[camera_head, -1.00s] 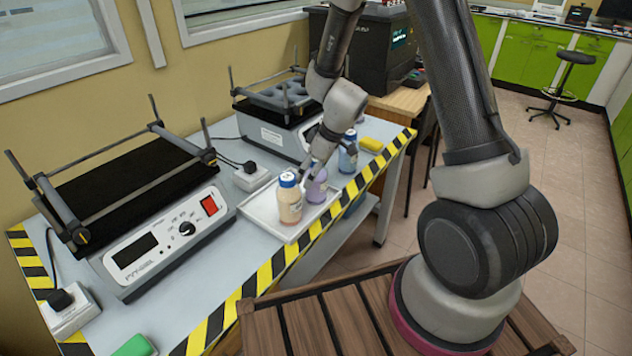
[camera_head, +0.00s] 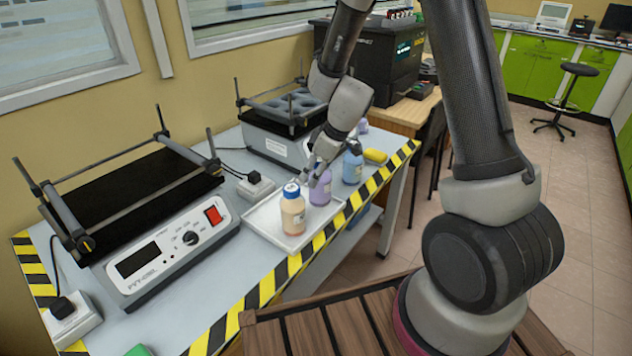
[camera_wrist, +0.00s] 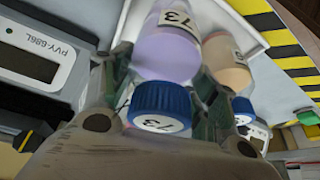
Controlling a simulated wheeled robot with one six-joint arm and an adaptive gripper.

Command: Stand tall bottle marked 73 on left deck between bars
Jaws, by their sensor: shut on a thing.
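My gripper (camera_head: 320,172) is shut on a purple bottle (camera_head: 320,190) with a blue cap, at the tray's far side. In the wrist view, this purple bottle (camera_wrist: 168,52) shows 73 on its body label and its blue cap (camera_wrist: 160,107) sits between the fingers. I cannot tell whether its base touches the tray. An orange-tan bottle (camera_head: 292,215) with a blue cap stands in front of it on the white tray (camera_head: 268,230). The left device's black deck (camera_head: 130,195) is empty, with raised bars (camera_head: 190,153) around it.
A blue bottle (camera_head: 352,168) and a yellow block (camera_head: 375,156) are right of my gripper. A second device (camera_head: 285,120) with a holed top stands behind. A power socket block (camera_head: 256,188) lies between the left device and the tray. Striped tape (camera_head: 265,292) marks the table edge.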

